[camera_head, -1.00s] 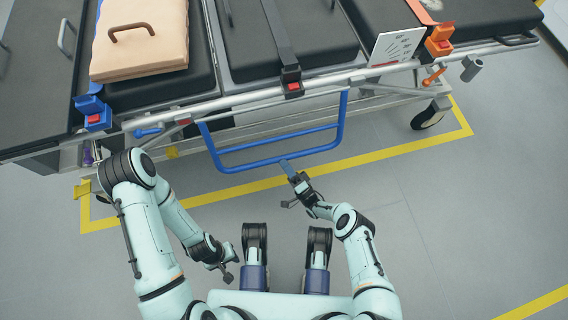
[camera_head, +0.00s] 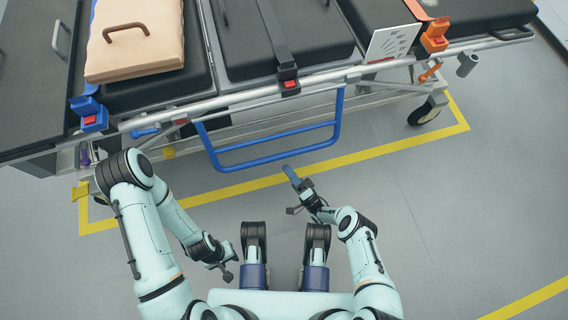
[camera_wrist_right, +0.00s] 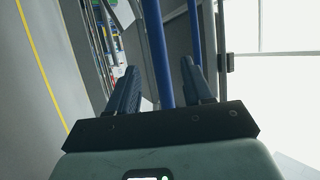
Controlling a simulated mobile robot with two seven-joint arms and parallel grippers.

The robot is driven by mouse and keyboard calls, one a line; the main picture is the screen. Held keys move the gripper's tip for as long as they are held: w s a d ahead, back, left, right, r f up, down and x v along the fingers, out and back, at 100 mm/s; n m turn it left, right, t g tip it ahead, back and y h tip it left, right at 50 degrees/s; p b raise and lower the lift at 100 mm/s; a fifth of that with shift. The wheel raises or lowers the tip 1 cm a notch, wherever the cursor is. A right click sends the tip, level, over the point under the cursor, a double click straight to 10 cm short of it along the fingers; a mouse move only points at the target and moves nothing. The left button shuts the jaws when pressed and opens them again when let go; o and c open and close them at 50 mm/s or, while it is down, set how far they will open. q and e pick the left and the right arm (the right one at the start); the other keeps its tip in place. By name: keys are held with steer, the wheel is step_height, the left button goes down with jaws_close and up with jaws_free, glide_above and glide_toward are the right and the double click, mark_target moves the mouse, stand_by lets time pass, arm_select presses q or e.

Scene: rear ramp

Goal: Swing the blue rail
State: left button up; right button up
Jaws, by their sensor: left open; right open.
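The blue rail (camera_head: 270,159) is a U-shaped tube frame on the near side of the stretcher, hanging down and outward below its side bar. My right gripper (camera_head: 289,172) is open, with its fingertips just short of the rail's lower bar in the head view. In the right wrist view, a blue tube of the rail (camera_wrist_right: 156,45) runs up the picture between the two spread fingers, and a second blue tube shows behind the right finger. The fingers do not grip it. My left gripper (camera_head: 225,272) is open and empty, low and left of centre, away from the rail.
The stretcher (camera_head: 290,45) has black pads, a beige case (camera_head: 135,45), a blue clip (camera_head: 90,113) and an orange clip (camera_head: 434,38). A wheel (camera_head: 427,112) stands at its right. Grey floor with a yellow line (camera_head: 385,148) is clear at the right.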

steer(key=v, duration=0.9)
